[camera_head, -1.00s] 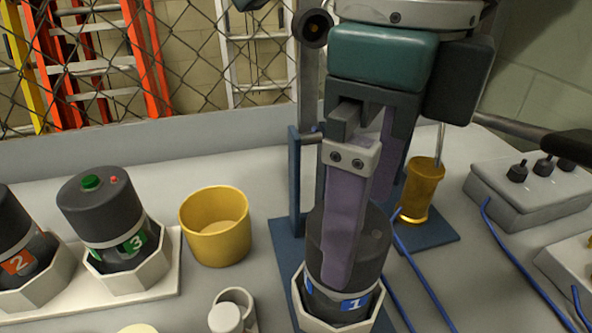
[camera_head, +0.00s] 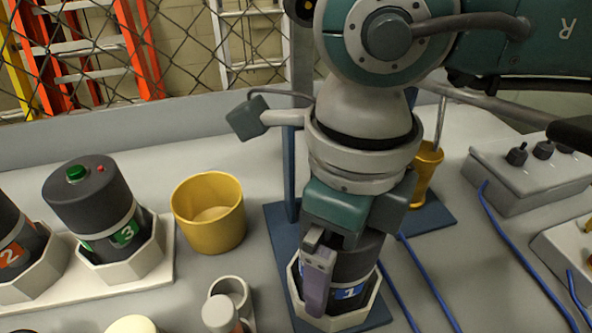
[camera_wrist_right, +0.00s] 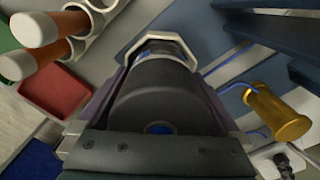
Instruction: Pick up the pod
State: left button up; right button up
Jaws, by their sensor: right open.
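The dark grey pod (camera_head: 349,292) with a blue "1" label stands upright in a white octagonal holder (camera_head: 322,321) on a blue stand. My right gripper (camera_head: 338,280) points down over it, with one purple finger in front of the pod's near side. In the right wrist view, the pod (camera_wrist_right: 160,100) lies between the two open fingers, with its blue top button near the palm. Whether the fingers touch it I cannot tell. Pod 3 (camera_head: 93,195) and pod 2 (camera_head: 12,240) stand in white holders at the left. My left gripper is out of view.
A yellow cup (camera_head: 208,228) stands left of the blue stand (camera_head: 283,225). White tubes (camera_head: 228,292) are close in front. A brass cylinder (camera_head: 426,172) stands behind right. Blue cables (camera_head: 425,275) and a grey switch box (camera_head: 520,175) lie to the right.

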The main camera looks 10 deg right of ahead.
jog(key=shift+r, duration=0.15)
jog(key=c, duration=1.4)
jog(key=shift+r, duration=0.1)
